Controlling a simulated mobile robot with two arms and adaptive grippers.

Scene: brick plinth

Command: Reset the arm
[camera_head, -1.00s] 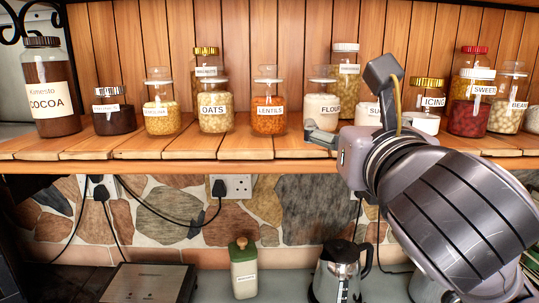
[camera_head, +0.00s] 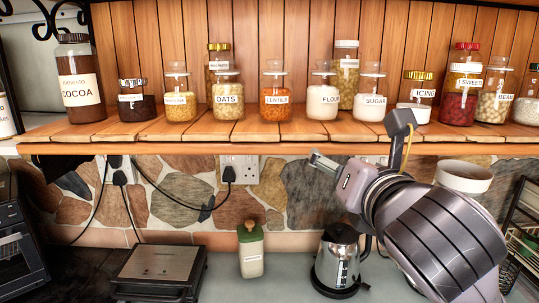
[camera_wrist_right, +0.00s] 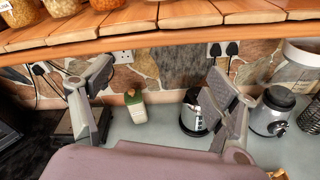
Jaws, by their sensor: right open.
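My right gripper (camera_head: 322,162) is in front of the stone wall, just below the front edge of the wooden shelf (camera_head: 250,149), with its arm coming in from the lower right. In the right wrist view the right gripper (camera_wrist_right: 158,90) has its two fingers wide apart, with nothing between them. Its fingers point toward the wall under the shelf. The jar labelled flour (camera_head: 322,100) and the jar labelled sugar (camera_head: 370,99) stand upright on the shelf above it, apart from the gripper. My left gripper is in neither view.
Several more labelled jars, such as cocoa (camera_head: 80,85) and oats (camera_head: 227,98), line the shelf.

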